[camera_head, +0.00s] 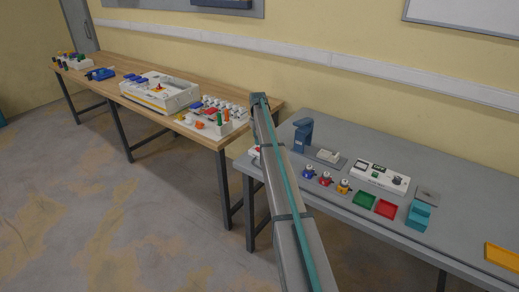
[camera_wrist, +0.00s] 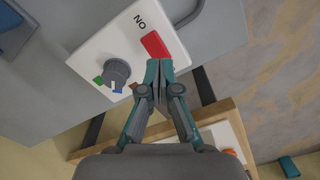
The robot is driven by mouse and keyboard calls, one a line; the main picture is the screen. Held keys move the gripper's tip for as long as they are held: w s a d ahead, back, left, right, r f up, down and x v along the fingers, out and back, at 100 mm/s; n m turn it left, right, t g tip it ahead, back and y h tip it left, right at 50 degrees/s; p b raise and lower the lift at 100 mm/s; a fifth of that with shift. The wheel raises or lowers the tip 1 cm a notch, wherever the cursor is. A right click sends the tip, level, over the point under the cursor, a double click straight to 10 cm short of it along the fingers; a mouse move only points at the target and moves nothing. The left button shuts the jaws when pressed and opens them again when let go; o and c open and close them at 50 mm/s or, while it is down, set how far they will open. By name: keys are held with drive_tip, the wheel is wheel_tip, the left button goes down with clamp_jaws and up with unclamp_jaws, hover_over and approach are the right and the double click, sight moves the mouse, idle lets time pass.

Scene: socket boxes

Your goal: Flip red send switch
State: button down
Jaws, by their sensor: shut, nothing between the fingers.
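In the wrist view a white box (camera_wrist: 112,42) carries a red rectangular switch (camera_wrist: 155,44), a dark round knob (camera_wrist: 116,72) and black ON lettering that appears upside down. My gripper (camera_wrist: 159,66) is shut and empty. Its fingertips are just below the red switch in the picture; I cannot tell whether they touch it. In the head view my arm reaches toward the near left end of the grey table, and my gripper is hidden there. A small white and red part (camera_head: 254,152) shows beside my arm at that end, mostly covered.
The grey table (camera_head: 460,186) also holds a white meter box (camera_head: 379,178), a blue stand (camera_head: 303,135), green (camera_head: 364,199) and red (camera_head: 386,208) trays and a teal holder (camera_head: 419,216). A wooden table (camera_head: 110,69) with several devices stands left. A grey cable (camera_wrist: 190,14) curves beside the box.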

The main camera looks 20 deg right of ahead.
sight(258, 148)
drive_tip(key=shift+r+p, duration=0.6)
drive_tip(key=shift+r, duration=1.45)
drive_tip(key=s+a+f, duration=0.9)
drive_tip(key=s+a, duration=0.2)
drive_tip(key=s, duration=0.2)
drive_tip(key=s+a+f, duration=0.4)
drive_tip(key=s+a, duration=0.2)
drive_tip(key=s, duration=0.6)
drive_tip(key=s+a+f, duration=0.3)
drive_tip(key=s+a, duration=0.3)
drive_tip(key=s, duration=0.6)
drive_tip(key=s+a+f, duration=0.4)
drive_tip(key=s+a, duration=0.2)
drive_tip(key=s, duration=0.6)
drive_tip(key=s+f+g, duration=0.2)
drive_tip(key=s+f, duration=0.5)
drive_tip(key=s, duration=0.2)
drive_tip(key=s+f+g+b, duration=0.1)
drive_tip(key=s+f+g, duration=0.1)
drive_tip(key=s+f, duration=0.4)
drive_tip(key=s+f+g+b, duration=0.1)
drive_tip(key=s+f, duration=0.6)
drive_tip(key=s, duration=0.7)
drive_tip(key=shift+s+f+g, duration=0.2)
drive_tip(key=shift+f+g, duration=0.1)
drive_tip(key=shift+g, duration=0.6)
drive_tip(key=shift+d, duration=0.1)
